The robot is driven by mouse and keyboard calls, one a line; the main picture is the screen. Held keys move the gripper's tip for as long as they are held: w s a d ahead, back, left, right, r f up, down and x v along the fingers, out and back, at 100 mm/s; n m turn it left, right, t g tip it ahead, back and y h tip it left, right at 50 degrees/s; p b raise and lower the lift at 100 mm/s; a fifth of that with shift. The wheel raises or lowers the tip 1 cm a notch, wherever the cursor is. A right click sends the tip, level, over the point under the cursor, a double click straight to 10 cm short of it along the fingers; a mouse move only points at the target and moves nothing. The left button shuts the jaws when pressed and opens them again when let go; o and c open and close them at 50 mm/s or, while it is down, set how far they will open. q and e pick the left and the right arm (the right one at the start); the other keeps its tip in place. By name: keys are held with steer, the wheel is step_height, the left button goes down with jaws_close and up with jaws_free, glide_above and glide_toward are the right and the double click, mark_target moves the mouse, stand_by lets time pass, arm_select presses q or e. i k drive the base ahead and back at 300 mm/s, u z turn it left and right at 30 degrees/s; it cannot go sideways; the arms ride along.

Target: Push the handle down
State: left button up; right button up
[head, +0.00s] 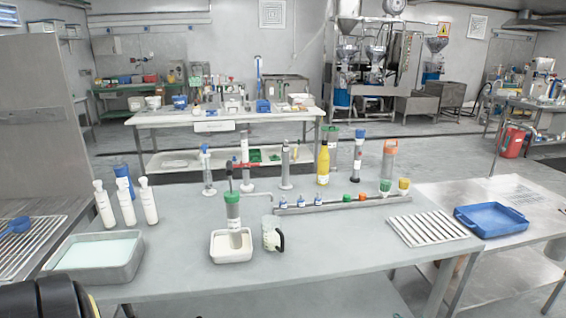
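A grinder-like device (233,212) stands upright near the front middle of the table, with a green collar on a grey-white cylinder. Its lower end is in a white square dish (232,246). A thin dark rod rises from its top, and a red bar (246,164) shows near the rod's upper end. I cannot tell for sure which part is the handle. A dark rounded part at the bottom left edge looks like my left arm. Neither gripper's fingertips show.
A clear jug (271,233) with a black handle stands right beside the dish. White bottles (147,201) and a grey tray (97,257) are at left. A rail (340,203) with small bottles, a slatted rack (433,229) and a blue tray (490,220) are at right. The front right tabletop is clear.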

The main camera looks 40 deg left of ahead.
mark_target(229, 164)
steer(key=u, duration=0.15)
steer(key=i, duration=0.7)
steer(key=u, duration=0.55)
